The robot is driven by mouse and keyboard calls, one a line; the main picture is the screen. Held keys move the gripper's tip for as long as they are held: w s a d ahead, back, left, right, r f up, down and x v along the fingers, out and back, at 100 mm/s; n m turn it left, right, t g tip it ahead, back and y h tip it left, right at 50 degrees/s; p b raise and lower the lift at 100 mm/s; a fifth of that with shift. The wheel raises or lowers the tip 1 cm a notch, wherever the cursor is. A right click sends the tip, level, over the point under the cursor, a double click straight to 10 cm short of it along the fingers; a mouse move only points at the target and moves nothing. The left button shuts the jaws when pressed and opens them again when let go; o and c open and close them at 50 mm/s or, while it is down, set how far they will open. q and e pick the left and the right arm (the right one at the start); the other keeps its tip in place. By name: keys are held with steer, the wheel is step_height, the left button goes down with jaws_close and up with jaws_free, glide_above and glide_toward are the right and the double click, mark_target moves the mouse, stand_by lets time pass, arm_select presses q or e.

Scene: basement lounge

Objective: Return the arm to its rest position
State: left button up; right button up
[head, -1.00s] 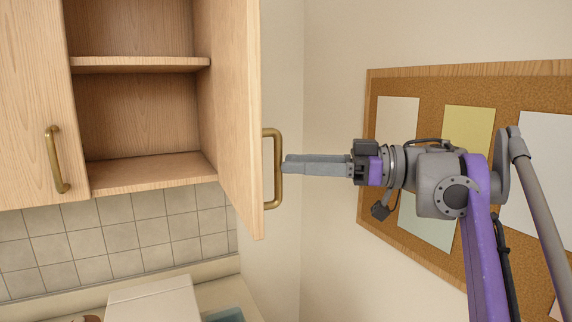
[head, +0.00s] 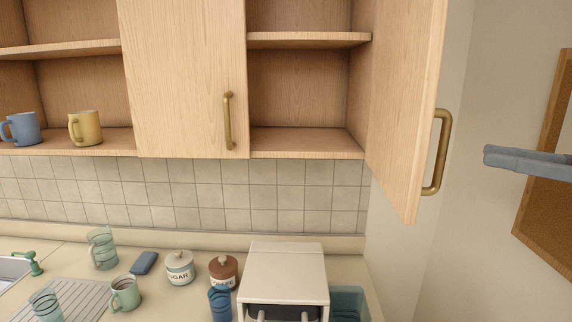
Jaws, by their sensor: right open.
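My right gripper (head: 488,156) comes in from the right edge of the head view, and only its grey fingers show. It is open and empty. Its fingertips are apart from the brass handle (head: 437,152) of the open cupboard door (head: 404,110), with a clear gap to the right of it. The rest of my right arm is outside the picture. My left gripper is not in view.
The door stands open beside an empty cupboard (head: 305,145). A corkboard (head: 550,205) hangs on the right wall near the gripper. Below, a white appliance (head: 285,268), sugar jar (head: 180,268), brown jar (head: 223,272) and several cups stand on the counter (head: 75,262).

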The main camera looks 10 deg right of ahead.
steer(key=w+f+m+t+h, duration=0.1)
steer(key=w+m+t+h, duration=0.3)
steer(key=w+t+h, duration=0.6)
steer(key=w+f+m+g+h, duration=0.2)
steer(key=f+m+h, duration=0.2)
steer(key=f, duration=0.4)
steer(key=w+f+m+g+h, duration=0.2)
steer(key=f+m+g+h, duration=0.15)
steer(key=f, duration=0.35)
steer(key=s+a+f+g, duration=0.2)
steer(key=a+f, duration=0.1)
steer(key=f, duration=0.5)
steer(key=s+a+f+g+y, duration=0.1)
steer(key=s+a+f+g, duration=0.15)
steer(key=f, duration=0.45)
steer(key=s+a+f+g, duration=0.2)
steer(key=a+f, duration=0.1)
steer(key=f, duration=0.5)
steer(key=s+a+f+n+g+y, duration=0.1)
steer(key=s+a+f+g+y, duration=0.1)
steer(key=s+a+f, duration=0.3)
steer(key=s+a+f+n+g+y, duration=0.1)
steer(key=s+a+f+g+y, duration=0.1)
steer(key=s+a+f, duration=0.4)
step_height(320, 180, down, 4)
steer(key=shift+s+a+f+n+g, duration=0.25)
steer(key=shift+s+n+g, duration=0.1)
steer(key=shift+s+g, duration=0.3)
steer(key=shift+w+d+r, duration=0.1)
steer(key=shift+d, duration=0.05)
